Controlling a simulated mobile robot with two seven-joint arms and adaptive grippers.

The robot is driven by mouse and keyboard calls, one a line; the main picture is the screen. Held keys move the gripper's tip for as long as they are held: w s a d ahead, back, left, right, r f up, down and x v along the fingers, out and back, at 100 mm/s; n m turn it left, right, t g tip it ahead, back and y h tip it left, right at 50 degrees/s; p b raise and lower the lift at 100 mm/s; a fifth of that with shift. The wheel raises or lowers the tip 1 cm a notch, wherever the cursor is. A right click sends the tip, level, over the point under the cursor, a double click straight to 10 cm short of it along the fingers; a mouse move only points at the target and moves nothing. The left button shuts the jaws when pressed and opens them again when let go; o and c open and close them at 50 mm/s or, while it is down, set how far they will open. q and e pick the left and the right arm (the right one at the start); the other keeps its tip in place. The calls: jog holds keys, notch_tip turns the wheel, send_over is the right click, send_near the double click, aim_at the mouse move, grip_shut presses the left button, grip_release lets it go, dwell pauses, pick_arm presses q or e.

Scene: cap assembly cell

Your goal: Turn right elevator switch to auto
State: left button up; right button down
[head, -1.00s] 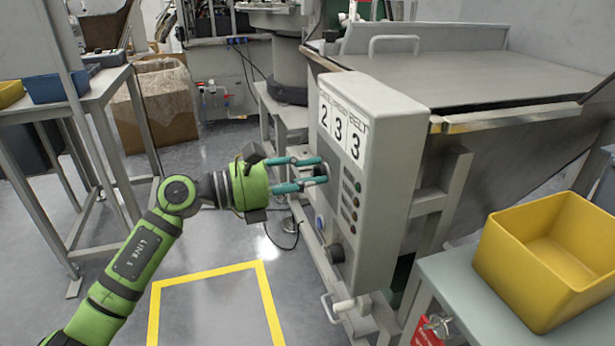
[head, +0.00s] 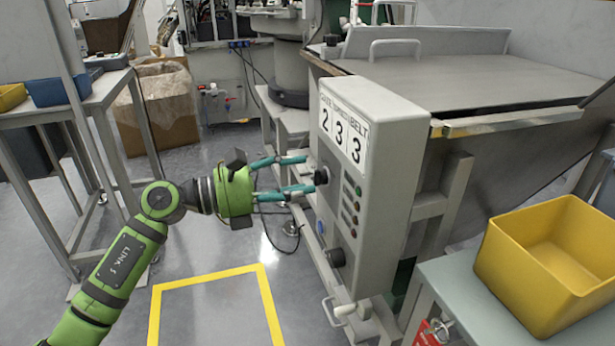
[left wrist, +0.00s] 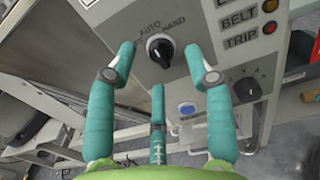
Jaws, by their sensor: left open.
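The black elevator switch knob (head: 321,177) sits on the left-facing side of the grey control box (head: 387,125). In the left wrist view the knob (left wrist: 160,49) has AUTO printed at its upper left and HAND at its upper right. A small pale mark shows on the knob, but I cannot tell for certain which word it points to. My left gripper (head: 309,173) is open and empty. Its teal fingers point at the panel and are spread around the knob's line, apart from it. My right gripper is not in view.
Small indicator buttons and a lower black dial (head: 335,257) are on the same box. A blue button (left wrist: 187,110) sits below the knob. A yellow bin (head: 555,250) stands on a side table at right. Open floor with yellow tape (head: 210,277) lies below my left arm.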

pick_arm(q)
jog(key=v, duration=0.9)
jog(key=shift+a, duration=0.2)
jog(key=shift+r, duration=0.15)
